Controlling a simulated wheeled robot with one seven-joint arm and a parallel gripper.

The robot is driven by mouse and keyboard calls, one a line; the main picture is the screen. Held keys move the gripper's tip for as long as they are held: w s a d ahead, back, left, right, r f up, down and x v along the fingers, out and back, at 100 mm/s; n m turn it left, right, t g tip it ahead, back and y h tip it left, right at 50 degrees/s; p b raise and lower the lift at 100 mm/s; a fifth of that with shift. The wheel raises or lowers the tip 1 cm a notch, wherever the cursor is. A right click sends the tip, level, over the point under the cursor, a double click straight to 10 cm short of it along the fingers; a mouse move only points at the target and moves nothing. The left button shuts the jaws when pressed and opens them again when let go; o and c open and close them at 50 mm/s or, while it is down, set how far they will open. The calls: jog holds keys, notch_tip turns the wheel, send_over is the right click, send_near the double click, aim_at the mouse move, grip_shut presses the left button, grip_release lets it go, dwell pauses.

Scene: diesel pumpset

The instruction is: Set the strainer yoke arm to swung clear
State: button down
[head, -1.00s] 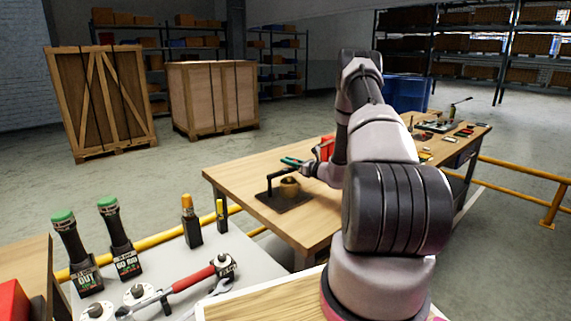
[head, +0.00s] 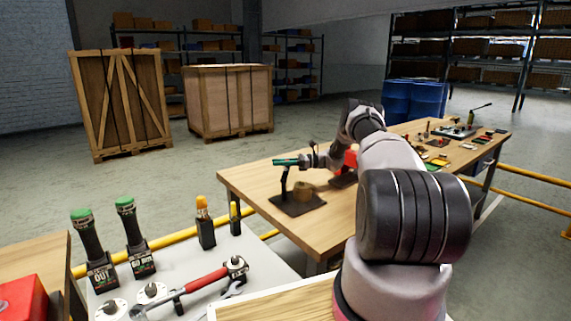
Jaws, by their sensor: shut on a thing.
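The strainer stand is a dark base plate (head: 290,207) on the wooden table, with a brass-coloured strainer pot (head: 303,191) on it. A black post (head: 283,186) rises at the pot's left and carries the yoke arm, whose green handle (head: 285,162) shows at the top. The handle lies above the post and left of the pot. The black bar is foreshortened, so its exact angle is hard to tell. My gripper (head: 304,160) reaches in from the right and is shut on the green handle. The jaw tips are small and partly merge with the handle.
A red object (head: 350,159) stands behind my wrist. Several small tools and parts lie along the table's far right. A nearer grey bench (head: 215,262) holds green-topped handles and a red-handled wrench. Yellow rails (head: 525,174) run beside the table.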

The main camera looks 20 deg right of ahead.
jog(key=shift+w+a+n+g, duration=0.1)
jog(key=shift+a+n+g, duration=0.6)
jog(key=shift+g, duration=0.4)
jog(key=c, duration=1)
grip_release()
notch_tip(320, 180, up, 10)
jog(key=shift+r, duration=0.1)
